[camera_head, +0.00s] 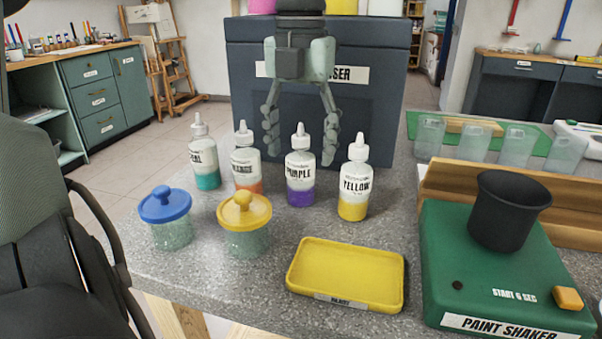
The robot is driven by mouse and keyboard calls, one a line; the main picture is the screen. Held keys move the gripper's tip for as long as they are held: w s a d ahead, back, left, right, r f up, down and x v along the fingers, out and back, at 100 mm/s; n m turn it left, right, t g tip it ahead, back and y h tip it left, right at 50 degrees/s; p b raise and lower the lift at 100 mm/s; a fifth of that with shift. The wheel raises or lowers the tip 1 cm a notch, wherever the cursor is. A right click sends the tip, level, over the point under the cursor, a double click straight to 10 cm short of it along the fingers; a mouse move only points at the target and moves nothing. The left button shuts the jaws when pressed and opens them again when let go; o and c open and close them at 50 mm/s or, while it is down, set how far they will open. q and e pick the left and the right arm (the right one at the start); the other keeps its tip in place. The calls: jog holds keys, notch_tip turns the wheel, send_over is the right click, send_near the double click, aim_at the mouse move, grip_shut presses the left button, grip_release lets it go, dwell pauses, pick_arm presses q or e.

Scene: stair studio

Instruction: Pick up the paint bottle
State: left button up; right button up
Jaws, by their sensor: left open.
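Several white-capped paint bottles stand upright in a row on the grey speckled counter: a teal one (205,162), an orange one (246,168), a purple one (300,178) and a yellow one (354,190). My left gripper (301,150) hangs fingers down at the purple bottle, open and empty. In the picture its fingers lie on either side of the purple bottle's cap; I cannot tell whether they straddle it or are behind it. The right fingertip shows between the purple and yellow bottles. My right gripper is not in view.
A large dark dispenser box (390,110) stands behind the bottles. In front are a blue-lidded jar (167,212), a yellow-lidded jar (244,215) and a yellow tray (345,275). A green paint shaker (450,260) with a black cup (505,215) and clear cups (430,137) stand at right.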

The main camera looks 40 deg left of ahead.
pick_arm(q)
grip_shut()
dwell(0.4)
jog(key=shift+r, duration=0.15)
